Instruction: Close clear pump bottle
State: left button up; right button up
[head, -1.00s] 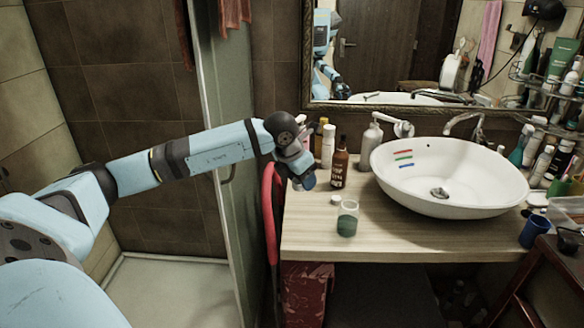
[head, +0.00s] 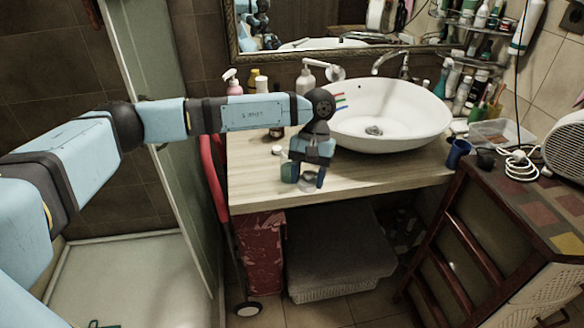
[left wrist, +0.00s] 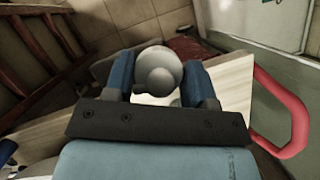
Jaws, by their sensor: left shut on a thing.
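My left gripper (head: 307,180) points down over the front part of the wooden counter and is shut on a small pale rounded piece (left wrist: 158,70). In the left wrist view the piece sits between the two blue fingers; I cannot tell if it is a cap or a pump top. A clear container with green contents (head: 289,172) stands just left of the gripper, partly hidden by it. A small white cap (head: 276,150) lies behind that container. My right gripper is out of view.
The white basin (head: 392,112) fills the counter's right side. A pink pump bottle (head: 232,82) and a yellow bottle (head: 254,80) stand at the back left. A blue cup (head: 457,153) is at the right edge. The counter's (head: 252,187) front left is bare.

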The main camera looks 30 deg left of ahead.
aim_at(286, 164)
jog(key=i+l, duration=0.45)
jog(key=i, duration=0.15)
jog(key=u, duration=1.35)
